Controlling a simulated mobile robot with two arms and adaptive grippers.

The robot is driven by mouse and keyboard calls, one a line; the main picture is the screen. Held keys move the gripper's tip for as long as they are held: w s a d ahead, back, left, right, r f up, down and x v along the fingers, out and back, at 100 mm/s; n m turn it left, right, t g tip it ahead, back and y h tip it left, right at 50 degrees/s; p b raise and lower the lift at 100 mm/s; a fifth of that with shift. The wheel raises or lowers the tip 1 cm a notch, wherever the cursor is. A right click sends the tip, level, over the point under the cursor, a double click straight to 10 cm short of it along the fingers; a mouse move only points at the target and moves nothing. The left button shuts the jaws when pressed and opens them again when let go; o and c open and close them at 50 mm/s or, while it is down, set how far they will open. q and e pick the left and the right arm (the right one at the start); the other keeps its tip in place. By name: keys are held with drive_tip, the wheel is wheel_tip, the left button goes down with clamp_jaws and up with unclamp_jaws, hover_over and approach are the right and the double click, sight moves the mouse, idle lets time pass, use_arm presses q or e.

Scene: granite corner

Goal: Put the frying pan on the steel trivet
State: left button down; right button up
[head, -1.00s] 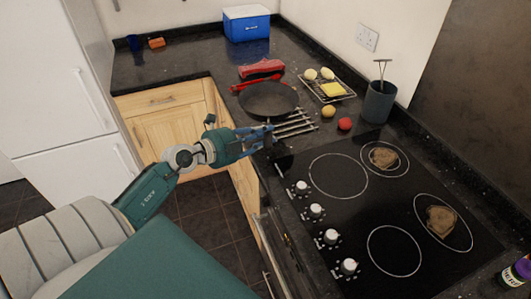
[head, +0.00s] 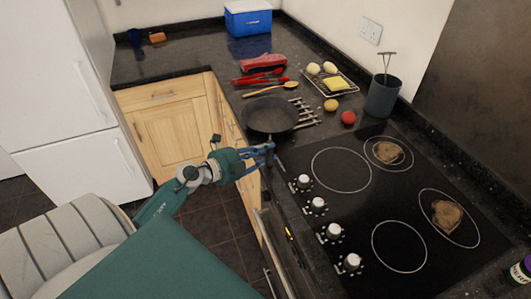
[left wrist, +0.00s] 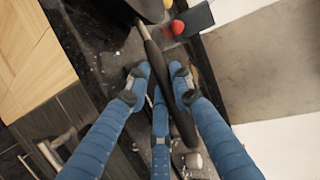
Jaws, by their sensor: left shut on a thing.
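The dark frying pan (head: 270,115) is level near the counter's front edge, left of the hob. The steel trivet (head: 306,118) shows only as bar ends to the right of the pan; the pan hides the rest. I cannot tell whether the pan touches the trivet or hangs just above it. My left gripper (head: 268,155) is shut on the pan's handle, on the near side of the pan. In the left wrist view the blue fingers close around the dark handle (left wrist: 165,85), and the pan's edge (left wrist: 150,8) shows at the top. My right gripper is out of view.
Behind the pan lie a wooden spoon (head: 272,89) and red utensils (head: 258,77). A wire rack (head: 335,84), a yellow-brown round item (head: 331,105), a red ball-like item (head: 348,118) and a grey utensil pot (head: 383,95) stand to the right. The hob (head: 390,215) is near.

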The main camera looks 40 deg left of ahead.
use_arm(q)
drive_tip(key=c, duration=1.5)
unclamp_jaws()
drive_tip(key=shift+r, duration=0.1)
drive_tip(key=shift+s, duration=0.1)
